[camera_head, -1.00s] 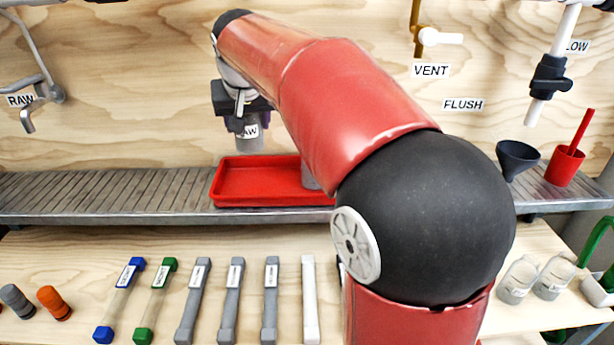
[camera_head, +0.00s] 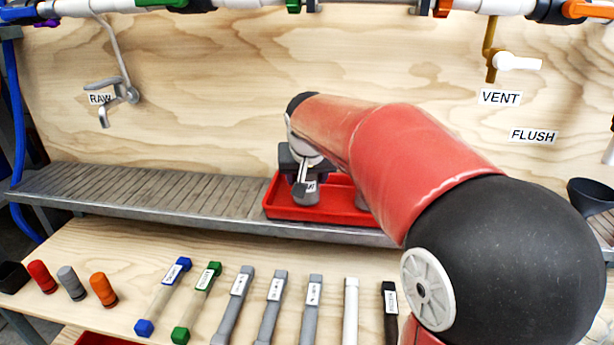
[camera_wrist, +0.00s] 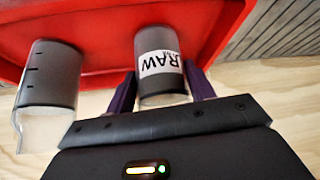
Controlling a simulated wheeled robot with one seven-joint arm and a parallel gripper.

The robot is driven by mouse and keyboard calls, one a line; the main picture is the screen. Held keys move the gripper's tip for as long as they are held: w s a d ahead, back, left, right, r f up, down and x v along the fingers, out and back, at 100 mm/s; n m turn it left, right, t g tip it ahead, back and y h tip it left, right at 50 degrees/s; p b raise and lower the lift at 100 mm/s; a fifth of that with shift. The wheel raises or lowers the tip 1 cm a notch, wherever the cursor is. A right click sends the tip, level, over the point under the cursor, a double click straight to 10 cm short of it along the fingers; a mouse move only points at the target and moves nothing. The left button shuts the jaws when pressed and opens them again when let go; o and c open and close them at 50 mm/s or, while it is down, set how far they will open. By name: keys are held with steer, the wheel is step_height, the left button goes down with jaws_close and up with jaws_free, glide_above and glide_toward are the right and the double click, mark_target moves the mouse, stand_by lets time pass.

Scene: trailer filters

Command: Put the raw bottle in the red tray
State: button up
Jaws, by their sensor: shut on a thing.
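The raw bottle (camera_head: 307,193) is a small grey cylinder with a white label, upright at the left part of the red tray (camera_head: 283,209). In the wrist view the bottle (camera_wrist: 163,88) shows its "RAW" label between two purple fingers. My gripper (camera_head: 304,172) is shut on it from above. The tray (camera_wrist: 95,22) lies behind the bottle in the wrist view. I cannot tell whether the bottle's base touches the tray floor.
A second grey and clear container (camera_wrist: 50,75) stands beside the bottle, to its left in the wrist view. The tray sits on a ribbed grey shelf (camera_head: 150,195), which is clear to the left.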

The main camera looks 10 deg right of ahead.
steer(key=o, duration=1.2)
steer(key=shift+f, duration=0.15)
steer(key=shift+r, duration=0.3)
steer(key=p+v, duration=0.1)
steer(key=v, duration=1.1)
steer(key=s+f, duration=0.5)
steer(key=s, duration=0.2)
steer(key=s+f+n+y, duration=0.1)
steer(key=s+f, duration=0.5)
steer(key=s, duration=0.2)
steer(key=s+d+f+n, duration=0.1)
steer(key=s+f, duration=0.4)
steer(key=s, duration=0.2)
steer(key=shift+s+f+g, duration=0.25)
steer(key=shift+f+g, duration=0.05)
steer(key=shift+g, duration=0.1)
